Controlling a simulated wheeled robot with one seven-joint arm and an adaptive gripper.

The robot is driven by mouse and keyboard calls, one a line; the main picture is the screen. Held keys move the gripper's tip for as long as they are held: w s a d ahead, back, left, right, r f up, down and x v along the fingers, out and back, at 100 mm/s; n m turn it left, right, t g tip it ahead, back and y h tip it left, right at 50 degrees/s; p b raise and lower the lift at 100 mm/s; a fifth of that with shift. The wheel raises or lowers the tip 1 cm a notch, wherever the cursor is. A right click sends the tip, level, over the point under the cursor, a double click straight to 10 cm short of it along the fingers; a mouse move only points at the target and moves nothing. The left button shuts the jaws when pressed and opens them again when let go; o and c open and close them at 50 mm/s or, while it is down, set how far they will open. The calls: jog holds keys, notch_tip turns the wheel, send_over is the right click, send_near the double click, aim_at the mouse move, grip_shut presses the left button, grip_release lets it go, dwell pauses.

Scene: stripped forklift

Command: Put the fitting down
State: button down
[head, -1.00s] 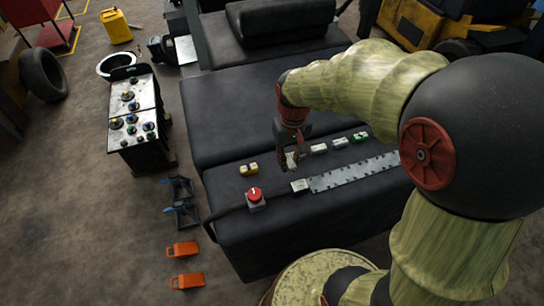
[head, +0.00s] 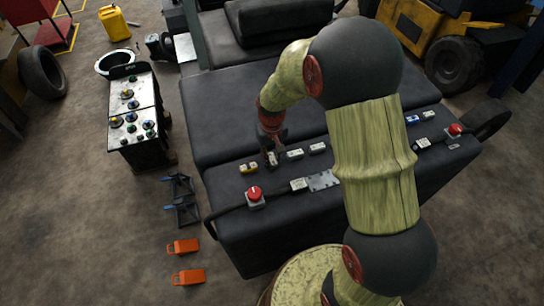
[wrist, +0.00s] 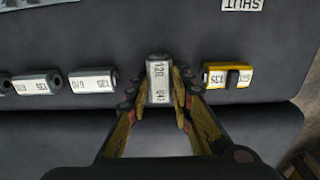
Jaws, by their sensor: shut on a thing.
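My gripper (head: 271,155) is over the black top of the forklift body (head: 230,110), in the row of small fittings. In the wrist view my gripper (wrist: 160,100) has its two fingers on either side of a fitting (wrist: 158,80) with a white label and dark ends, and is shut on it. The label appears to read 120. In the head view the held fitting (head: 272,160) is partly covered by the gripper. I cannot tell whether it touches the black surface or hangs just above it.
A yellow fitting (wrist: 228,76) lies on one side, and white-labelled fittings (wrist: 92,81) on the other. A red button (head: 254,193) and a metal strip (head: 322,181) are nearer the front edge. A control box (head: 133,115) stands on the floor at the left.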

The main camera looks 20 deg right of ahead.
aim_at(272, 158)
jog(key=shift+f, duration=0.2)
jog(key=c, duration=1.6)
grip_release()
jog(key=shift+c, duration=0.2)
jog(key=shift+o, duration=0.3)
jog(key=s+r+t+b, duration=0.1)
jog(key=s+r, duration=0.3)
jog(key=r, duration=0.8)
jog(key=s+r+t, duration=0.1)
jog(key=s+r, duration=0.3)
jog(key=r, duration=0.7)
jog(key=s+r+t, duration=0.1)
jog(key=s+r, duration=0.1)
jog(key=s, duration=0.5)
jog(key=s+r+t, duration=0.2)
jog(key=s+r, duration=0.1)
jog(key=s, duration=0.4)
jog(key=shift+r+t, duration=0.25)
jog(key=shift+t, duration=0.05)
jog(key=shift+f, duration=0.1)
